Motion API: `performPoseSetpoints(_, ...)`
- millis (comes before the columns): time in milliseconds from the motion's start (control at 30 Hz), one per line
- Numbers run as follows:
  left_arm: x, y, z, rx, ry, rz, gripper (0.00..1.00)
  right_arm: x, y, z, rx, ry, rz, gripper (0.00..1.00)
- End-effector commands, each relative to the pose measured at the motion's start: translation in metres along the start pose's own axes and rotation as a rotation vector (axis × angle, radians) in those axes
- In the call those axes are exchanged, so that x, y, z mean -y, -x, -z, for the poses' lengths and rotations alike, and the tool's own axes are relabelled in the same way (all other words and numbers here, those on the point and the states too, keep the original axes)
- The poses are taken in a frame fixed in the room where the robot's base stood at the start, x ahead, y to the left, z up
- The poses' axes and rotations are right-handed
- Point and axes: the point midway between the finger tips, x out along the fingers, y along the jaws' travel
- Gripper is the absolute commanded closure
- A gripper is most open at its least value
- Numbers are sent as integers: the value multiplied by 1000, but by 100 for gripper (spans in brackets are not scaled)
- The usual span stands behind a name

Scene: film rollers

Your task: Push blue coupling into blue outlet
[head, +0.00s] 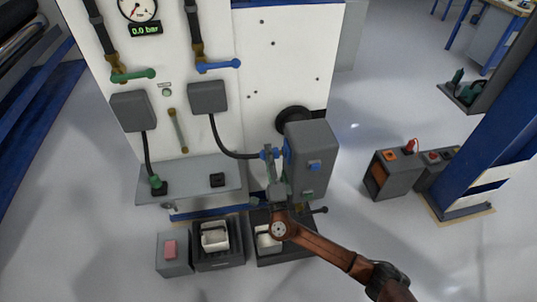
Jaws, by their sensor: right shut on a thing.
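The blue coupling (265,154) is on the end of a black hose that runs from the right-hand grey box on the panel. My right gripper (269,155) is shut on it, with its arm coming up from the lower right. The coupling is at the left side of a grey box (318,150). The blue outlet (286,149) shows on that side, just right of the coupling. I cannot tell whether the coupling is seated in it, because the fingers cover part of the meeting place. My left gripper is not in view.
A white panel (290,60) carries a gauge reading 0.0 bar, a green lever (134,75) and a blue lever (218,66). A green coupling (155,182) stands on the grey shelf (200,172). Dark bins (218,263) stand below. A blue column (490,150) is at the right.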

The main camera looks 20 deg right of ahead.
Motion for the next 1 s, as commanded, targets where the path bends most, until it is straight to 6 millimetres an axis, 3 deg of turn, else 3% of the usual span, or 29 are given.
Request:
performPoseSetpoints(967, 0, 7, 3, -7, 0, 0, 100, 0, 0, 18, -1, 2, 0, 100)
performPoseSetpoints(1000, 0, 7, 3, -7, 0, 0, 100, 0, 0, 18, -1, 2, 0, 72)
